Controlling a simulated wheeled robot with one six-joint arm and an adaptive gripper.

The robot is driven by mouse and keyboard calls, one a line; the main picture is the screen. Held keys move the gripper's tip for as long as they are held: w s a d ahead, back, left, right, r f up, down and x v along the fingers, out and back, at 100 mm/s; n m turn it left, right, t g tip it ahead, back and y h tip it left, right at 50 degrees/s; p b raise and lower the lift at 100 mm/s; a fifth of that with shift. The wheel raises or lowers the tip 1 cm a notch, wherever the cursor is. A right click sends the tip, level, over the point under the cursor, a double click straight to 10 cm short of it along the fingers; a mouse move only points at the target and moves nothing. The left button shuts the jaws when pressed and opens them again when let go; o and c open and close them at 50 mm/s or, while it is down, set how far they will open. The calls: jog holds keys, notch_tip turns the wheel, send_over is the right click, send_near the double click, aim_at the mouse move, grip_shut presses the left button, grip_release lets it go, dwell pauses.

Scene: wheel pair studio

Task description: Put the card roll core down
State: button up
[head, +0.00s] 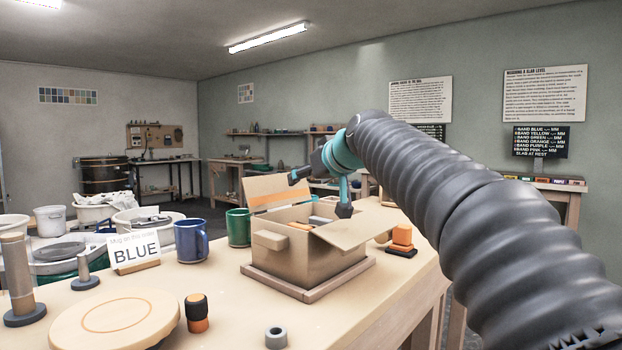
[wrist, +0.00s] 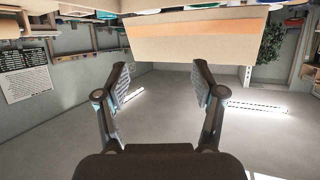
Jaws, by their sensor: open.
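My gripper (head: 321,192) is above the open cardboard box (head: 290,263), with its fingers spread. In the wrist view the two fingers (wrist: 161,88) are wide apart with nothing between them. A tan upright cylinder (head: 17,272) on a dark round base stands at the left edge of the bench in the head view. It may be the card roll core, around a post, but I cannot tell for sure. The box has its flaps open, and an orange item (head: 300,226) and other partly hidden items show inside. A box flap with an orange stripe (wrist: 200,36) crosses the wrist view.
A short grey post (head: 84,270), round wooden board (head: 115,318), black-and-orange piece (head: 196,313) and grey ring (head: 276,338) are on the bench. A BLUE sign (head: 135,250), blue mug (head: 191,241) and green mug (head: 238,228) stand behind. Orange blocks (head: 401,238) sit right of the box.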

jog(key=b+v, duration=0.1)
jog(key=v, duration=1.1)
jog(key=shift+r+b, duration=0.2)
jog(key=shift+b, duration=0.15)
jog(key=shift+a, duration=0.1)
